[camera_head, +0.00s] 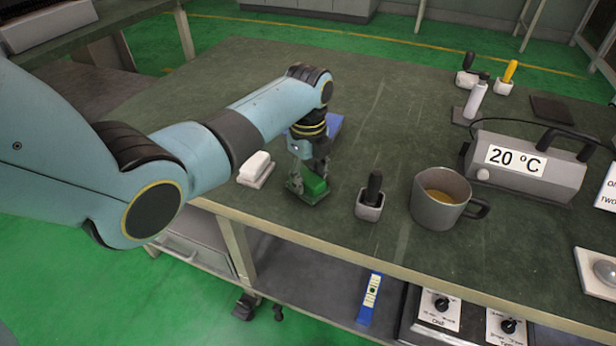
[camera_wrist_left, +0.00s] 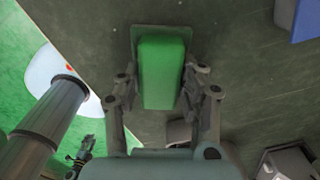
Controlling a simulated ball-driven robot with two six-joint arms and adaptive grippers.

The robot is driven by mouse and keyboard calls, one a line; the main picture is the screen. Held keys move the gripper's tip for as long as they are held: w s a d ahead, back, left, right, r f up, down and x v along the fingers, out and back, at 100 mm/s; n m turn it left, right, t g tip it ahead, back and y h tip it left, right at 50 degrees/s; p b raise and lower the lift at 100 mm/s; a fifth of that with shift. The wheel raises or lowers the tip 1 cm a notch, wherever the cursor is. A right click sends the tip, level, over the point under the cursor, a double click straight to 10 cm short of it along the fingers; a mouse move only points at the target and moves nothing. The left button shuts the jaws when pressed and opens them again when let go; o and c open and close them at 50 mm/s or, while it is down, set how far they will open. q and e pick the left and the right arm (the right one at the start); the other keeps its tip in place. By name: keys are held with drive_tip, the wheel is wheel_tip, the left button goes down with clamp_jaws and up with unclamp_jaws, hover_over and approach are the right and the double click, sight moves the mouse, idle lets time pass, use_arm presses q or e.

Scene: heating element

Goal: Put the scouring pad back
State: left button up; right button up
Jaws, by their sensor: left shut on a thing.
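The scouring pad (camera_head: 314,185) is a bright green block near the front edge of the dark table. A thin darker green plate (camera_head: 297,190) shows under it. My left gripper (camera_head: 307,178) points down and is shut on the pad's sides. In the left wrist view the pad (camera_wrist_left: 161,75) lies between the two fingers (camera_wrist_left: 162,90), lined up with the green plate (camera_wrist_left: 134,40) beneath. I cannot tell whether pad and plate touch. My right gripper is not clearly in view.
A white block on a dish (camera_head: 256,168) stands close left. A black-handled tool in a holder (camera_head: 370,198) and a grey mug (camera_head: 441,196) stand right. A blue thing (camera_head: 334,124) lies behind my gripper. The heater reading 20 °C (camera_head: 524,165) is farther right. The table's middle is clear.

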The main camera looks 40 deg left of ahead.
sight(308, 176)
use_arm(q)
drive_tip(key=shift+f, duration=0.1)
use_arm(e)
drive_tip(key=shift+d, duration=0.1)
use_arm(q)
drive_tip(key=o, duration=0.8)
drive_tip(key=shift+c, duration=0.2)
drive_tip(key=o, duration=0.3)
use_arm(e)
drive_tip(key=shift+d, duration=0.25)
use_arm(q)
drive_tip(key=shift+o, duration=0.2)
wheel_tip(308, 176, up, 12)
drive_tip(key=p, duration=0.3)
use_arm(e)
drive_tip(key=r, duration=0.3)
drive_tip(key=shift+w+a+r, duration=0.25)
drive_tip(key=shift+w, duration=0.1)
